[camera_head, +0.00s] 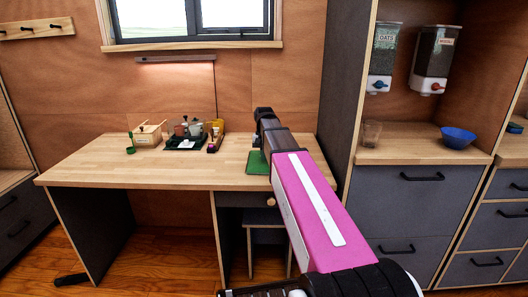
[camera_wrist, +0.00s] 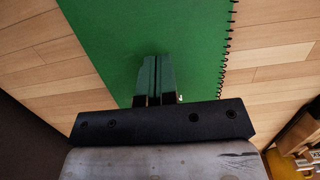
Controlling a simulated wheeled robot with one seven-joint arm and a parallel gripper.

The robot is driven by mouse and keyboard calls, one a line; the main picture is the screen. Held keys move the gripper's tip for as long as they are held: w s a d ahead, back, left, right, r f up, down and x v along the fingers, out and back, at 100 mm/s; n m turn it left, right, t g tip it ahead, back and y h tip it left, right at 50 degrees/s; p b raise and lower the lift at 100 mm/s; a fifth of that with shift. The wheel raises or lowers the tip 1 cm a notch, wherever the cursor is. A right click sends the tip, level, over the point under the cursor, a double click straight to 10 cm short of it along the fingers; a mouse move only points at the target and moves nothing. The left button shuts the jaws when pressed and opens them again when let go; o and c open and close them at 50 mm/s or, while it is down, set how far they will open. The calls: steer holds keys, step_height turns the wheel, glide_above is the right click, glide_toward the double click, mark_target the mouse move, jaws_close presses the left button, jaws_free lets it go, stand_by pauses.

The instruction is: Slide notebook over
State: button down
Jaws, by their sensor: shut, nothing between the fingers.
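The notebook has a green cover and a black spiral binding. In the head view the green notebook (camera_head: 257,162) lies on the wooden desk (camera_head: 110,168), near its right end and partly hidden by my arm. In the wrist view the notebook (camera_wrist: 140,30) fills the middle, with its spiral edge on the right. My gripper (camera_wrist: 151,62) is shut and empty, with its fingertips over the green cover. I cannot tell whether the fingertips touch it. In the head view my gripper is mostly hidden behind my arm.
A wooden box (camera_head: 147,135), a green cup-like item (camera_head: 130,149) and a dark tray (camera_head: 187,143) of small items stand at the back of the desk. The desk's front left is clear. A tall cabinet stands right of the desk, with a blue bowl (camera_head: 457,138) on its counter.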

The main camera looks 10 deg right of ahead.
steer(key=shift+s+a+f, duration=0.1)
steer(key=shift+s+f, duration=0.5)
steer(key=shift+f, duration=0.2)
steer(key=shift+f, duration=0.1)
